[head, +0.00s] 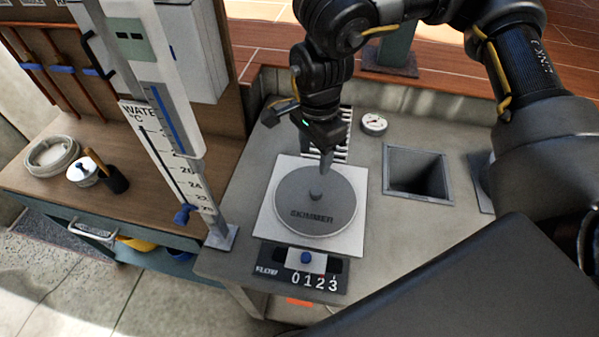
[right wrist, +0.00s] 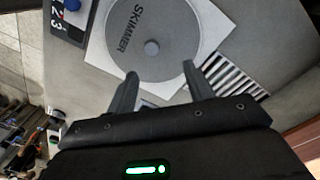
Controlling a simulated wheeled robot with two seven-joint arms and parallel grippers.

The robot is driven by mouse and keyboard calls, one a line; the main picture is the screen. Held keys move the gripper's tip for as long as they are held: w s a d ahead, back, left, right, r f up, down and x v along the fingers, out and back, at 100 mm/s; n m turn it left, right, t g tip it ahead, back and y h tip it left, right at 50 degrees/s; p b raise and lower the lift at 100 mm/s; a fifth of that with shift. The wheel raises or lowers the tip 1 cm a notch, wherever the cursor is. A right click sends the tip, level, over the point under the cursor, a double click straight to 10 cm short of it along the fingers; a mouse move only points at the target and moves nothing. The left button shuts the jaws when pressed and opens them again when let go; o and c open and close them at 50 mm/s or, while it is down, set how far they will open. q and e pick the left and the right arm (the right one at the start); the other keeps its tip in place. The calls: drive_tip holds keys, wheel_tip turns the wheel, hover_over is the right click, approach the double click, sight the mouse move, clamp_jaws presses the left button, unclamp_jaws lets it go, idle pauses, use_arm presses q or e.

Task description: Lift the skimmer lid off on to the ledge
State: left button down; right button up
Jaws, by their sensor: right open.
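The skimmer lid (head: 302,212) is a round grey disc marked SKIMMER with a small knob (head: 315,194) in its middle. It lies flat on a white square plate (head: 352,240) on the grey ledge (head: 393,240). My right gripper (head: 326,168) is above the far part of the lid, behind the knob. In the right wrist view its two fingers (right wrist: 160,75) are apart with nothing between them. The knob (right wrist: 152,47) shows just beyond the fingertips, and the lid (right wrist: 185,25) is in full contact with no finger that I can make out. My left gripper is not in view.
A square opening (head: 418,174) lies right of the lid, with a round gauge (head: 373,123) behind. A striped grille (head: 341,148) is behind the lid. A flow slider panel (head: 300,269) is in front. A water thermometer post (head: 178,130) stands left. The ledge's right front is bare.

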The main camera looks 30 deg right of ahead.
sight(316, 190)
drive_tip(key=f, duration=0.2)
drive_tip(key=s+f, duration=0.1)
drive_tip(key=f, duration=0.2)
drive_tip(key=shift+s+f+p, duration=0.1)
drive_tip(key=shift+f+p, duration=0.1)
drive_tip(key=shift+p, duration=0.2)
drive_tip(key=shift+s, duration=0.15)
drive_tip(key=shift+s+f+p, duration=0.3)
drive_tip(key=shift+p, duration=0.1)
drive_tip(key=f, duration=0.2)
drive_tip(key=f+p, duration=0.1)
drive_tip(key=shift+w+d+f, duration=0.15)
drive_tip(key=shift+w+f, duration=0.05)
drive_tip(key=shift+f, duration=0.5)
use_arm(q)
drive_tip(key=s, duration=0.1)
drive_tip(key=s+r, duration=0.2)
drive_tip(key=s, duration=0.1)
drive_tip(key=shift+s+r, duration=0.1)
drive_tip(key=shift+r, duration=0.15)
use_arm(e)
drive_tip(key=shift+s, duration=0.1)
drive_tip(key=shift+r, duration=0.1)
drive_tip(key=shift+c, duration=0.2)
